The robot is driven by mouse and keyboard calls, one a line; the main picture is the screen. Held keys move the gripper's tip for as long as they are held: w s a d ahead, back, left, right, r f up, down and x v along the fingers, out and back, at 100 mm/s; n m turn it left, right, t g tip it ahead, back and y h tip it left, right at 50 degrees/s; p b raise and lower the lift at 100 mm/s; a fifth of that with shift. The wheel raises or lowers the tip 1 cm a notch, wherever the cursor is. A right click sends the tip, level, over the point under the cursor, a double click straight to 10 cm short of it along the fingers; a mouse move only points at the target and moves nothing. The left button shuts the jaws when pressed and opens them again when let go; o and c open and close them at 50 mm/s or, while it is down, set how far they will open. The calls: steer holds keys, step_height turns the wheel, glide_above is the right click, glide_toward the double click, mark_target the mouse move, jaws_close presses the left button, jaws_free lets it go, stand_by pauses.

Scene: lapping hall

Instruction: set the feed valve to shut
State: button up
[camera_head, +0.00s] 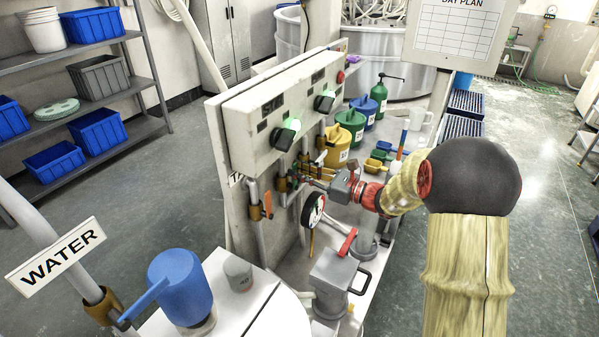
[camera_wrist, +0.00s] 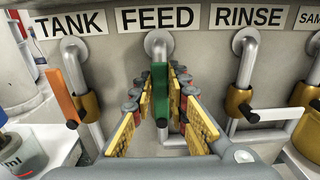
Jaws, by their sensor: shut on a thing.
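The feed valve's green lever (camera_wrist: 160,92) is in the middle of the wrist view, below the FEED label (camera_wrist: 157,19) and in front of its grey pipe (camera_wrist: 159,42). The lever runs up and down in the picture, roughly in line with the pipe, with a dark tip at its lower end. My gripper (camera_wrist: 162,88) has its yellow-padded fingers on both sides of the lever and is shut on it. The valve body is mostly hidden behind lever and fingers. In the head view my gripper (camera_head: 300,181) reaches the pipes under the control panel, where the lever is hard to make out.
Left of it is the TANK valve's orange lever (camera_wrist: 62,97); right is the RINSE valve's black-tipped lever (camera_wrist: 270,115), lying crosswise. A round gauge (camera_head: 313,210) and a red-handled grey device (camera_head: 335,268) stand near my wrist. Jugs (camera_head: 351,124) crowd the bench behind.

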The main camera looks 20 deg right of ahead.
steer(key=shift+d+p, duration=0.1)
steer(key=shift+p, duration=0.25)
jaws_close()
steer(key=w+d+f+m+p, duration=0.1)
steer(key=m+p, duration=0.4)
steer(key=p, duration=0.1)
steer(key=w+d+f+m+p, duration=0.2)
steer(key=m+p, duration=0.3)
steer(key=p, duration=0.2)
steer(key=w+d+f+m+p, duration=0.1)
steer(key=f+m+p, duration=0.1)
steer(key=m+p, duration=0.3)
steer(key=shift+w+d+f+m+p, duration=0.1)
steer(key=shift+w+d+m+p, duration=0.25)
steer(key=shift+p, duration=0.8)
steer(key=shift+f+m+p, duration=0.4)
steer(key=shift+f+m, duration=0.2)
steer(key=shift+m, duration=0.35)
steer(key=o, duration=0.8)
jaws_free()
steer(key=shift+o, duration=0.2)
